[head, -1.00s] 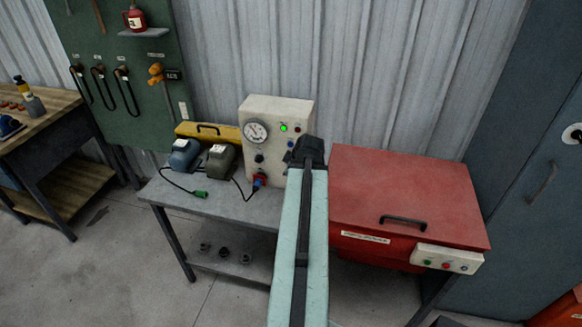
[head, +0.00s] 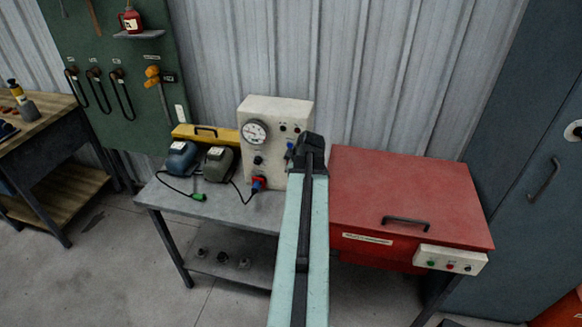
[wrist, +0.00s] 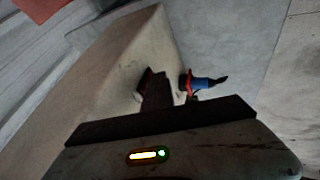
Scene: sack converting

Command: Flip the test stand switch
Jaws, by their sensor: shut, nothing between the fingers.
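The test stand (head: 254,108) is a cream box with a round gauge, small lamps and controls, at the back of the grey bench. Its green lamp (head: 283,127) is dark. A small blue control (head: 290,147) shows on its face, partly behind my arm's end. My gripper (head: 309,146) is at the right side of the stand's front. In the wrist view, my gripper (wrist: 157,88) is shut and empty, its fingers close to the cream face (wrist: 128,73); I cannot tell if they touch. The switch's lever is not clearly visible there.
A red and blue plug (head: 258,183) sits low on the stand, close to the fingers in the wrist view (wrist: 197,83). Blue and olive motors (head: 219,163) stand left on the bench (head: 215,208). A red lidded cabinet (head: 405,185) is close on the right.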

